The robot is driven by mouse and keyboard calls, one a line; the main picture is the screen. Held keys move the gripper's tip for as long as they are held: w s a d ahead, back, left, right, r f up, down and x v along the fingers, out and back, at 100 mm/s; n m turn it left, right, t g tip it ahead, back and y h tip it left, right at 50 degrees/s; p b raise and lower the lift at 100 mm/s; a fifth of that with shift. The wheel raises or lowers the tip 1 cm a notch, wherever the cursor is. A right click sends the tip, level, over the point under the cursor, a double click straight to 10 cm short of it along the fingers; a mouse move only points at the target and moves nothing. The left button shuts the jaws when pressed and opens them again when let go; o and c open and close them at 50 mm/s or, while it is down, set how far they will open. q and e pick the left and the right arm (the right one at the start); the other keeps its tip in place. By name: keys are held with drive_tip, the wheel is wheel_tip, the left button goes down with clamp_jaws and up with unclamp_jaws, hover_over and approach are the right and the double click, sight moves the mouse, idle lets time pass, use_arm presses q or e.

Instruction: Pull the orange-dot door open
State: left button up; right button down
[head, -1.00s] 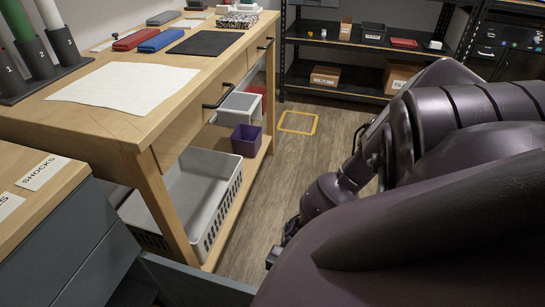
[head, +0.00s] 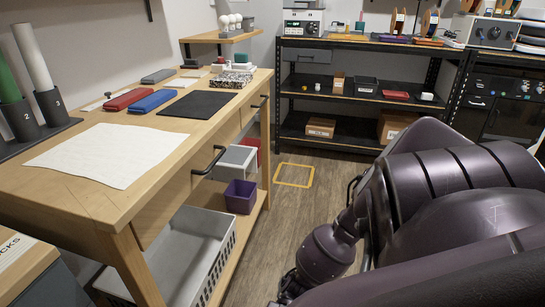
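I see no door with an orange dot in the head view. My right arm fills the right side of the picture and reaches down toward the floor. What looks like my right gripper (head: 284,290) is a small dark part at the bottom edge, mostly cut off and hidden by the arm. Its fingers cannot be made out. I see it touching nothing. My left gripper is not in view.
A wooden workbench (head: 75,193) with drawer handles runs along the left, a grey basket (head: 222,262) on its lower shelf. A grey cabinet (head: 52,287) stands at the lower left. Black shelving (head: 345,97) lines the back. Floor around the yellow square (head: 294,174) is clear.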

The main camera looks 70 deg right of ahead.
drive_tip(key=shift+w, duration=0.15)
drive_tip(key=c, duration=1.2)
unclamp_jaws()
drive_tip(key=d, duration=1)
drive_tip(key=shift+s+d, duration=0.4)
